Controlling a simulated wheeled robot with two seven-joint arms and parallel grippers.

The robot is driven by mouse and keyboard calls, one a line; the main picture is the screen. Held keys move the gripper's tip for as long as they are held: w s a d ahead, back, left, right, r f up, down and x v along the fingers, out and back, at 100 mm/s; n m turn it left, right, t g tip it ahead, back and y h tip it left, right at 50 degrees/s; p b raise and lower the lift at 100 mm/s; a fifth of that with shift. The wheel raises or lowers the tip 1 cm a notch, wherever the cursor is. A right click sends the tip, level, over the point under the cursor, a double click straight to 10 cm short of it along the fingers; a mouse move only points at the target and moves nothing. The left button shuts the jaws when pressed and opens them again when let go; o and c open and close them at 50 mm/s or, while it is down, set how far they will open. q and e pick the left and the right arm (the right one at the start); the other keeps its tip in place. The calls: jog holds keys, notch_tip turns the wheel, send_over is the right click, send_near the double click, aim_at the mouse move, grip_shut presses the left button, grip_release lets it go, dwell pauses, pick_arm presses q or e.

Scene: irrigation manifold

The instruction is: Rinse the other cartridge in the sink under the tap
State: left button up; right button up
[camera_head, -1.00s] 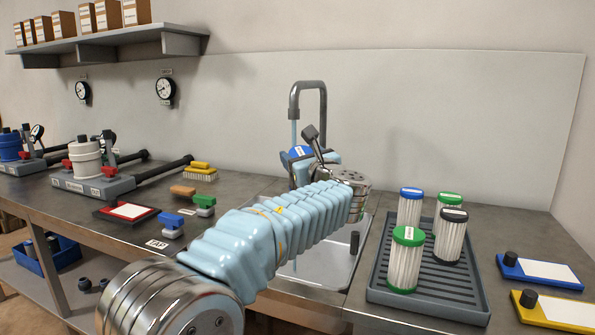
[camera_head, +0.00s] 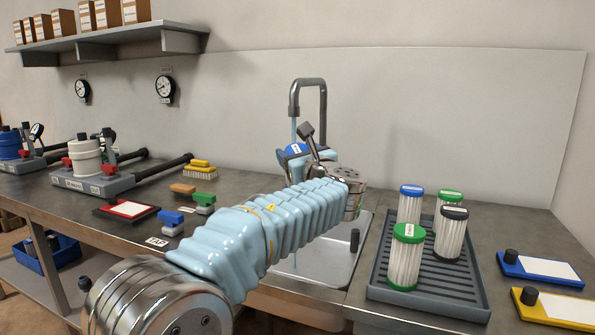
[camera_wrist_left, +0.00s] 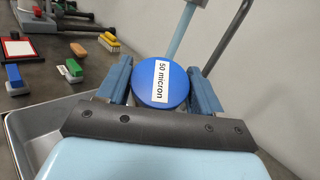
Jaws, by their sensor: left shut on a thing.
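My left gripper (camera_head: 298,162) is shut on a cartridge whose blue cap (camera_head: 296,149) shows beyond my wrist, over the sink (camera_head: 325,268). In the left wrist view the blue cap (camera_wrist_left: 161,83), labelled "50 micron", sits between the two blue fingers; the cartridge's body is hidden below it. The grey tap (camera_head: 308,84) arches above, and a pale blue water stream (camera_head: 294,132) comes down right at the cap. The stream also shows in the left wrist view (camera_wrist_left: 180,32), meeting the cap's far side. My right gripper is not in view.
A grey rack (camera_head: 378,282) right of the sink holds several upright cartridges with blue, green and black caps. A dark peg (camera_head: 354,241) stands at the sink's right side. Blue and yellow trays sit far right.

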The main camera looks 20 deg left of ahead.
pick_arm(q)
jog(key=s+d+b, duration=0.2)
jog(key=s+b, duration=0.1)
jog(key=s, duration=0.4)
jog(key=shift+d, duration=0.2)
jog(key=shift+s, duration=0.1)
dwell(1.2)
jog(key=s+d+r+p, duration=0.1)
jog(key=s+r+p, duration=0.1)
jog(key=s+r, duration=0.2)
jog(key=shift+s+d, duration=0.3)
dwell(0.6)
